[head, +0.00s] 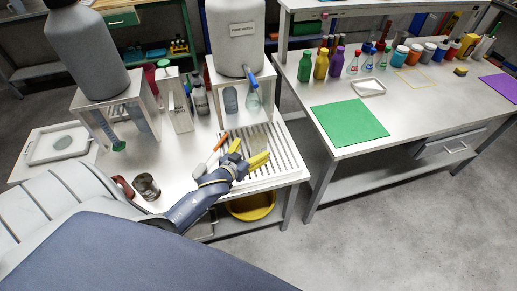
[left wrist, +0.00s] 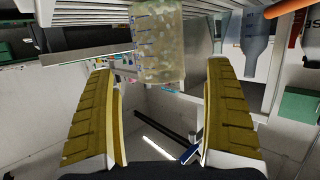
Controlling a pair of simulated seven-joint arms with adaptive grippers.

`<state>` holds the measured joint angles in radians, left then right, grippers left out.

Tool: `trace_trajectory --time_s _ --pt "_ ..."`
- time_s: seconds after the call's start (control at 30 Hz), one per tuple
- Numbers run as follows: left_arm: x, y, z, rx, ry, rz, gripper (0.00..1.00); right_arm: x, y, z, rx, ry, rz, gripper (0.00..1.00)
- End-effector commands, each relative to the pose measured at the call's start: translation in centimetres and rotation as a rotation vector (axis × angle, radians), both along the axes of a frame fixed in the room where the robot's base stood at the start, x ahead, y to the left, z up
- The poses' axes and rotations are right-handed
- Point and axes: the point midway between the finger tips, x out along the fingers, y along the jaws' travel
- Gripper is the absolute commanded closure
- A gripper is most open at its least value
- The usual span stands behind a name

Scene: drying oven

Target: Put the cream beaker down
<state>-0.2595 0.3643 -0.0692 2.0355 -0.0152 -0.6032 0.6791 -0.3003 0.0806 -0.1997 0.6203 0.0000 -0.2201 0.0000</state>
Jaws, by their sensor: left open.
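The cream beaker (head: 259,141) is pale and see-through. It stands on the slatted white rack (head: 285,160) at the right end of the left bench. My left gripper (head: 250,152) has yellow fingers and is open beside the beaker, partly covering it in the head view. In the left wrist view the beaker (left wrist: 158,42) appears upside down, its base by the rack slats (left wrist: 75,14) at the top. It lies ahead of and between the open fingers (left wrist: 162,72), with a gap on each side. My right gripper is not in view.
An orange-and-white pen-like item (head: 216,147) lies just left of the gripper. A glass beaker (head: 146,186) stands near the bench's front. A large pure-water container (head: 235,40) sits on a stand behind the rack. A yellow basin (head: 250,207) is below.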

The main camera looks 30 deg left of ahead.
Motion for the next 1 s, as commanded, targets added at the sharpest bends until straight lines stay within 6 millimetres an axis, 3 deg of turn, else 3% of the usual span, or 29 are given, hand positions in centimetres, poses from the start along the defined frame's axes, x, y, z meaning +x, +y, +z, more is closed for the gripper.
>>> trace_trajectory --time_s 0.27,0.6,1.0 --pt "1.2 0.0 -0.3 0.001 -0.001 0.0 0.14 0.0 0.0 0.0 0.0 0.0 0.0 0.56" --pt "4.8 0.2 -1.5 0.0 -0.002 0.0 0.14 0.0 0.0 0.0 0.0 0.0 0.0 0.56" --pt "5.5 0.2 -1.8 0.0 -0.001 0.0 0.14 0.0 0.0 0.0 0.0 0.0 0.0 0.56"
